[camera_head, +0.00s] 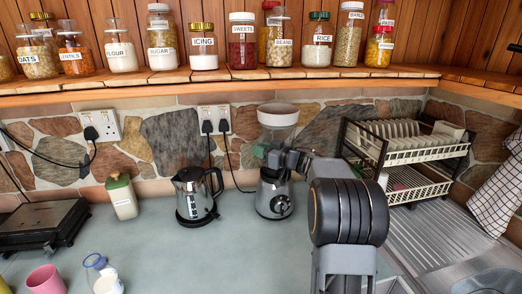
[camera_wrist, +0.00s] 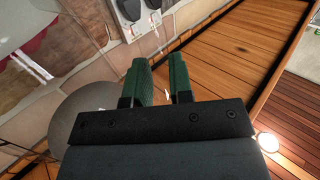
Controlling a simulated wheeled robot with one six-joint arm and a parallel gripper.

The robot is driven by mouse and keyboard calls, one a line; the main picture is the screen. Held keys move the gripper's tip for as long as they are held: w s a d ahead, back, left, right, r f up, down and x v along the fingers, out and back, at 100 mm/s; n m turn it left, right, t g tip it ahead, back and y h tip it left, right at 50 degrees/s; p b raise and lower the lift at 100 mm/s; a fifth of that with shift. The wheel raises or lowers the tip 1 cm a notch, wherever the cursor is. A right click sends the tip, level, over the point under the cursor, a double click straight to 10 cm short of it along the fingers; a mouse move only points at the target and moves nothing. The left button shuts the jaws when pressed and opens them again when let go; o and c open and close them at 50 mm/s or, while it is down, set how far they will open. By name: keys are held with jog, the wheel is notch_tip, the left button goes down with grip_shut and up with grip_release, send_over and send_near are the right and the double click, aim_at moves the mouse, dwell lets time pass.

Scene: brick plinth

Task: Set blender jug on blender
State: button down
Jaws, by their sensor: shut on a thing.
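The blender jug (camera_head: 276,133) is clear with a wide pale top. It appears upright above the blender (camera_head: 274,195), a grey base with a dial on the counter. My gripper (camera_head: 262,152) is at the jug's lower part and shut on it. The gripper and wrist hide the space between jug and base, so I cannot tell whether they touch. In the wrist view my gripper's green fingers (camera_wrist: 161,80) stand a little apart; the gripped part is hidden. A round grey surface (camera_wrist: 88,112) beside the fingers may be part of the jug.
A kettle (camera_head: 194,196) stands left of the blender, and a dish rack (camera_head: 400,158) stands to the right. A jar shelf (camera_head: 200,77) runs above. The front middle counter is clear.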

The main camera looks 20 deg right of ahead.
jog(key=shift+f+b, duration=0.35)
jog(key=shift+f, duration=0.15)
dwell(0.6)
jog(key=c, duration=1.3)
grip_release()
jog(key=shift+s, duration=0.1)
jog(key=shift+f, duration=0.3)
jog(key=p+v, duration=0.1)
jog(key=v, duration=1)
jog(key=shift+r, duration=0.1)
